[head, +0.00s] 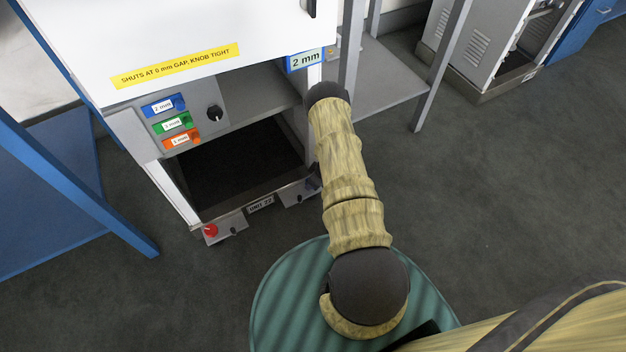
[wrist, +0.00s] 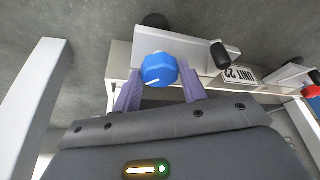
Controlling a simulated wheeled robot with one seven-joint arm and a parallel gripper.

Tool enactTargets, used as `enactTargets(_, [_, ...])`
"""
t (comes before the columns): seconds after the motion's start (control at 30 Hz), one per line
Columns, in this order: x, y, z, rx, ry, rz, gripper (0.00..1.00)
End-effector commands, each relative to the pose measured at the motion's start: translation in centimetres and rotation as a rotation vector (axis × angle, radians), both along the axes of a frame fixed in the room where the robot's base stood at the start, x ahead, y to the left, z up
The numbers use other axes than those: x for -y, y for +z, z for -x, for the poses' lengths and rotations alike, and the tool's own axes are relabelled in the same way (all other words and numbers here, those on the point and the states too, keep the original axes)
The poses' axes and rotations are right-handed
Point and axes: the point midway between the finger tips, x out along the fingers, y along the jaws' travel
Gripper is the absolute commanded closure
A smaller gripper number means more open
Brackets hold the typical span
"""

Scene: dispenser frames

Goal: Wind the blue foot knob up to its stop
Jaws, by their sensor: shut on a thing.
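The knob sits at a foot bracket on the lower edge of the unit, near the "UNIT 22" label (wrist: 240,75). In the head view my arm hides the blue knob and my fingers. The unit (head: 170,155) stands with its lower bay open at the front.
A red foot knob (head: 210,231) sits at the unit's other front corner. Coloured mm tags (head: 172,123) and a black dial (head: 215,113) are on its panel. A blue-framed table (head: 80,190) stands left, and a grey-legged stand (head: 390,80) right.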

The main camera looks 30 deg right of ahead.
Motion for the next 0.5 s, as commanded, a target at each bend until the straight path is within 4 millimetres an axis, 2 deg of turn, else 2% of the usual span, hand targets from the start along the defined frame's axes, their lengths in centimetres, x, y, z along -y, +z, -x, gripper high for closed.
enactTargets(0.5, [0.28, -0.2, -0.39, -0.001, 0.463, 0.001, 0.81])
